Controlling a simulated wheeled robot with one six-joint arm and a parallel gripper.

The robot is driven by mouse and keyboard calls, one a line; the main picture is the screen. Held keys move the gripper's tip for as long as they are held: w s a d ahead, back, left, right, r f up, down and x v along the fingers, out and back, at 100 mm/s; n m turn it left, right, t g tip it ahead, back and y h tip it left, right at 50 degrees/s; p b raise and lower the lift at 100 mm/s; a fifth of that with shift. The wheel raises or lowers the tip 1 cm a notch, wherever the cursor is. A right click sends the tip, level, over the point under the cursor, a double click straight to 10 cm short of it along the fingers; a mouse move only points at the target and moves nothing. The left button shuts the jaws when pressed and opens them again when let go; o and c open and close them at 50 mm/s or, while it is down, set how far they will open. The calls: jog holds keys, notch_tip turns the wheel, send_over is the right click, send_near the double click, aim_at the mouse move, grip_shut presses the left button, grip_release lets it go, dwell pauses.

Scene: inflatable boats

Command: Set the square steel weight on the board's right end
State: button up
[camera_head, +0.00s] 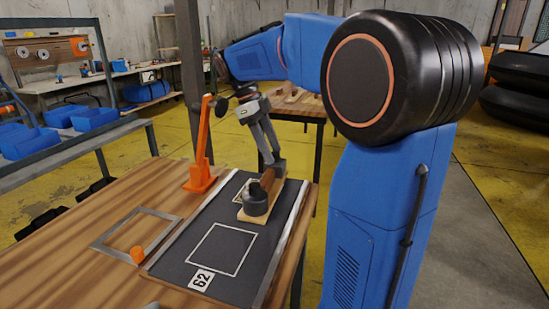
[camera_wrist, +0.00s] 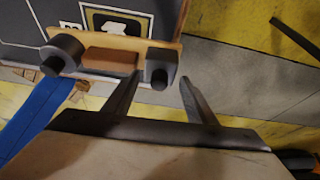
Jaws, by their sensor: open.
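The board (camera_wrist: 105,42), a pale wooden plank, lies on the dark mat; it also shows in the head view (camera_head: 243,217). In the wrist view the square steel weight (camera_wrist: 161,62), dark grey with a round black knob, sits at the board's right end. A round dark weight (camera_wrist: 62,50) sits at the left end, and a brown block (camera_wrist: 110,61) lies between them. My gripper (camera_wrist: 158,80) is open, its fingertips on either side of the square weight, with gaps visible. In the head view my gripper (camera_head: 273,163) largely hides the square weight behind the round one (camera_head: 256,200).
The mat (camera_head: 195,243) has white outlined squares and a "62" label. An orange upright stand (camera_head: 200,175) is left of it. A grey metal frame (camera_head: 137,232) and a small orange piece (camera_head: 137,254) lie on the wooden table (camera_head: 70,255).

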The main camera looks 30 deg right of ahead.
jog(key=v, duration=0.8)
jog(key=shift+r, duration=0.25)
jog(key=shift+s, duration=0.1)
